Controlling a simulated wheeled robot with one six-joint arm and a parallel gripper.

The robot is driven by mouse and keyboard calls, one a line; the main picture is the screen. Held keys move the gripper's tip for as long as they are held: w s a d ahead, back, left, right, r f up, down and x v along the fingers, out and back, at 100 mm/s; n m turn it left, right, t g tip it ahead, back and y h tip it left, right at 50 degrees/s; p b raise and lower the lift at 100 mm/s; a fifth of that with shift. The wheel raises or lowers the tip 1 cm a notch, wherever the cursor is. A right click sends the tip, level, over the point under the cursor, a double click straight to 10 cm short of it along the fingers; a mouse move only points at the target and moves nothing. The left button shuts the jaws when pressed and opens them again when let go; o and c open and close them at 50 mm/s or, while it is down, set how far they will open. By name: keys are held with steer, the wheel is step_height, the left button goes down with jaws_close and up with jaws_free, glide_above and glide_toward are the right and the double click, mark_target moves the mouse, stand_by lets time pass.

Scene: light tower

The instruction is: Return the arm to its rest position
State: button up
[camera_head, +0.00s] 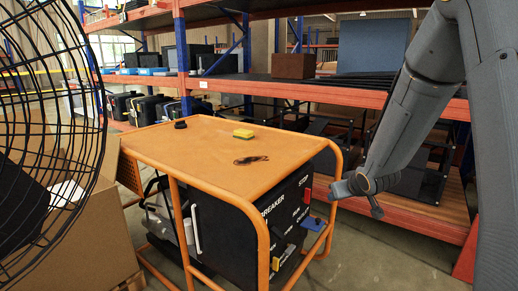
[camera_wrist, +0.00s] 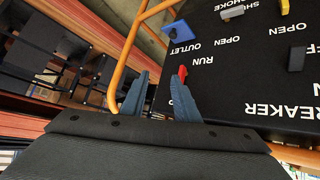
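My arm reaches down from the upper right in the head view. My gripper (camera_head: 356,200) is beside the right end of the orange-framed light tower cart (camera_head: 215,160), apart from it. In the wrist view my gripper (camera_wrist: 160,80) has its two blue-grey fingers spread, with nothing held between them. The black control panel (camera_wrist: 235,75) is in front of it, with labels such as BREAKER, RUN, OPEN and OUTLET. A red lever (camera_wrist: 182,72) shows just beyond the right fingertip. A blue lever (camera_wrist: 176,29) and a grey lever (camera_wrist: 297,57) are on the panel.
Orange frame tubes (camera_head: 333,185) run close to my gripper. A yellow sponge-like block (camera_head: 243,133) and a black round item (camera_head: 180,124) lie on the cart's top. Shelving (camera_head: 400,92) stands behind. A black wire fan guard (camera_head: 50,110) fills the left. Open floor (camera_head: 400,255) lies lower right.

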steer(key=s+a+f+m+g, duration=0.1)
steer(key=s+a+g, duration=0.3)
steer(key=s, duration=1)
steer(key=s+a+m+g, duration=0.2)
steer(key=s+a+g, duration=0.1)
steer(key=s, duration=1.2)
steer(key=s+a+r+n+g+p, duration=0.1)
steer(key=s+a+r+n+g, duration=0.25)
steer(key=s+a+r, duration=0.65)
steer(key=d+r+m+p, duration=0.3)
steer(key=d+r+p, duration=0.6)
steer(key=p, duration=1)
steer(key=shift+s+d+r+t+h, duration=0.2)
steer(key=shift+d+r+t+h, duration=0.15)
steer(key=shift+d+t, duration=0.15)
steer(key=shift+d, duration=0.15)
